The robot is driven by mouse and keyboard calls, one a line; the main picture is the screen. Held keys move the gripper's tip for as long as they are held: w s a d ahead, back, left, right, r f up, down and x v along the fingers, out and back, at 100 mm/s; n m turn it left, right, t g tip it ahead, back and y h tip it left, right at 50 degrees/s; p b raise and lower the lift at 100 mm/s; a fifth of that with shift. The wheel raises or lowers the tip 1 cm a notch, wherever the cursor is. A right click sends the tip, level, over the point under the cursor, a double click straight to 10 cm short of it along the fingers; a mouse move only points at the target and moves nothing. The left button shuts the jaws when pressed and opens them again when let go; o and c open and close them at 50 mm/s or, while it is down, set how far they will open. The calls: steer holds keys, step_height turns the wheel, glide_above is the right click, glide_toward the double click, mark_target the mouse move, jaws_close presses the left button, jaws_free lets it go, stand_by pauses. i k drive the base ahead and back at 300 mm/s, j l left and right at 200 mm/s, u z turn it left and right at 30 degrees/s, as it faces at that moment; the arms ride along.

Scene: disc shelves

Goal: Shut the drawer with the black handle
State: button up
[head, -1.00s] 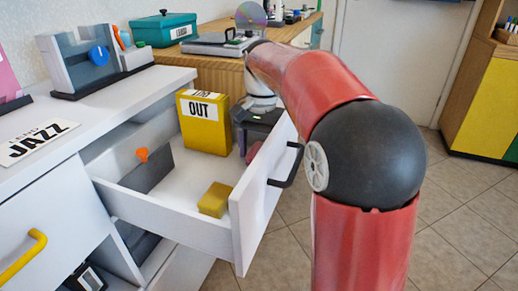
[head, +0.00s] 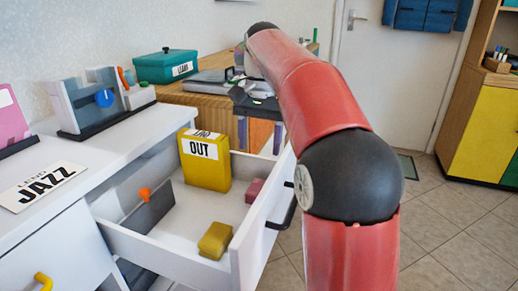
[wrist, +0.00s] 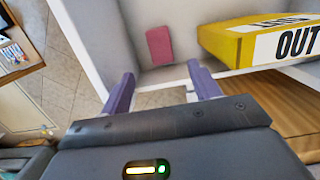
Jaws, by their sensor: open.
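The white drawer (head: 262,238) with the black handle (head: 284,207) stands pulled open, its front panel facing right. It holds a yellow box (head: 206,172) marked OUT, a yellow block (head: 215,240), a pink block (head: 254,190) and a grey divider (head: 150,212) with an orange knob. My gripper (head: 260,136) is at the drawer's far side, beyond the yellow box, with its purple fingers spread. In the wrist view my gripper (wrist: 162,88) is open and empty near the drawer's side wall. I cannot tell whether it touches the wall. The handle is apart from the fingers.
A white counter (head: 95,165) with a JAZZ sign (head: 42,187) and a grey disc holder (head: 98,98) lies left. A yellow handle (head: 43,282) belongs to another drawer at lower left. A teal box (head: 166,66) sits on the wooden cabinet behind. Tiled floor (head: 440,225) is free at right.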

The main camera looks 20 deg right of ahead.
mark_target(170, 250)
steer(key=k+j, duration=0.8)
